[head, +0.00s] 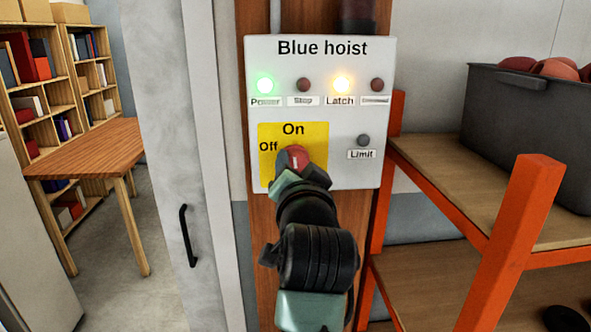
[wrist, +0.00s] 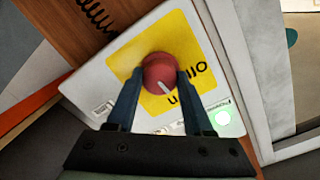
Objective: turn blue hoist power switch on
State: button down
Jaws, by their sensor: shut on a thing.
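The Blue hoist panel (head: 322,55) is a white box on a wooden post, with a yellow plate (head: 316,135) marked On and Off. The red rotary power switch (head: 295,157) sits on that plate, and its white mark points up toward On in the head view. The green Power lamp (head: 265,84) is lit. My gripper (head: 298,176) is shut on the switch. In the wrist view my gripper (wrist: 160,88) has one finger on each side of the red knob (wrist: 158,72). The knob's lower part is hidden by the gripper in the head view.
The amber Latch lamp (head: 342,84) is lit; the Stop (head: 303,85) and Limit (head: 363,140) lamps are dark. An orange-framed shelf (head: 515,230) with a dark bin (head: 525,125) stands close on the right. A door with a black handle (head: 187,235) is on the left.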

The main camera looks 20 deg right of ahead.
jog(key=shift+m, duration=0.5)
dwell(0.3)
jog(key=shift+c, duration=1.4)
grip_release()
jog(key=b+v, duration=0.4)
jog(key=v, duration=0.9)
jog(key=shift+b, duration=0.4)
